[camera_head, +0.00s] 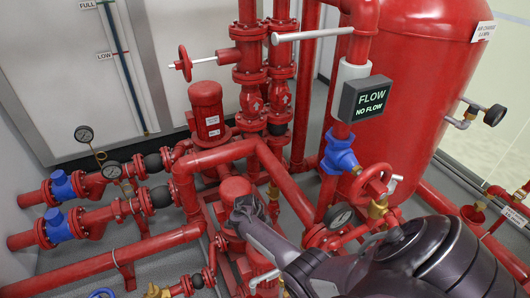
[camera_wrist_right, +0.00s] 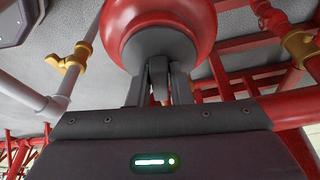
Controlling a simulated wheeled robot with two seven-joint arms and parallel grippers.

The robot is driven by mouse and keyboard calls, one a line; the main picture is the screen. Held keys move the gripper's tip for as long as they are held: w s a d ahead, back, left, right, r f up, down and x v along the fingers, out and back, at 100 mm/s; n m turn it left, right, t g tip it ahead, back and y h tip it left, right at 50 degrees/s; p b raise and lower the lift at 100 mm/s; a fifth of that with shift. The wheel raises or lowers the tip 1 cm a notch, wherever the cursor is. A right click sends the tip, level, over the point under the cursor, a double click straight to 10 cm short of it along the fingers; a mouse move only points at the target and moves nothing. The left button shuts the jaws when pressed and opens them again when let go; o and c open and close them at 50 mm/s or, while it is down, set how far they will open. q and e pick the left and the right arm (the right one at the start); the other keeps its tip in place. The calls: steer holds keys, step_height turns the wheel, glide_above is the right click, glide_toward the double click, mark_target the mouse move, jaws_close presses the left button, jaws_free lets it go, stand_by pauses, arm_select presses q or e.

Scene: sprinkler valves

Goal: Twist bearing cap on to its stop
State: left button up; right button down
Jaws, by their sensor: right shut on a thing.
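In the right wrist view, a grey round cap (camera_wrist_right: 150,45), which I take to be the bearing cap, sits against the end of a rounded red housing (camera_wrist_right: 185,18). My right gripper (camera_wrist_right: 158,80) is shut on the cap, its fingers meeting a narrow grey part in its middle. In the head view my right arm comes in from the lower right, and the right gripper (camera_head: 247,207) is beside a red pump body (camera_head: 235,188). The cap is hidden there behind the gripper. The stop cannot be made out. My left gripper is not in view.
Red pipes (camera_head: 150,242) run close around the gripper. A red handwheel valve (camera_head: 372,181) and a gauge (camera_head: 340,216) stand near my right arm. A FLOW sign (camera_head: 366,98) and a large red tank (camera_head: 425,60) are behind. The wrist view shows a brass valve (camera_wrist_right: 70,58).

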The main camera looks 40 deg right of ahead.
steer(key=c, duration=1.2)
jaws_free()
steer(key=shift+c, duration=0.2)
steer(key=shift+r, duration=0.1)
steer(key=p+v, duration=0.2)
steer(key=v, duration=0.5)
steer(key=shift+r, duration=0.35)
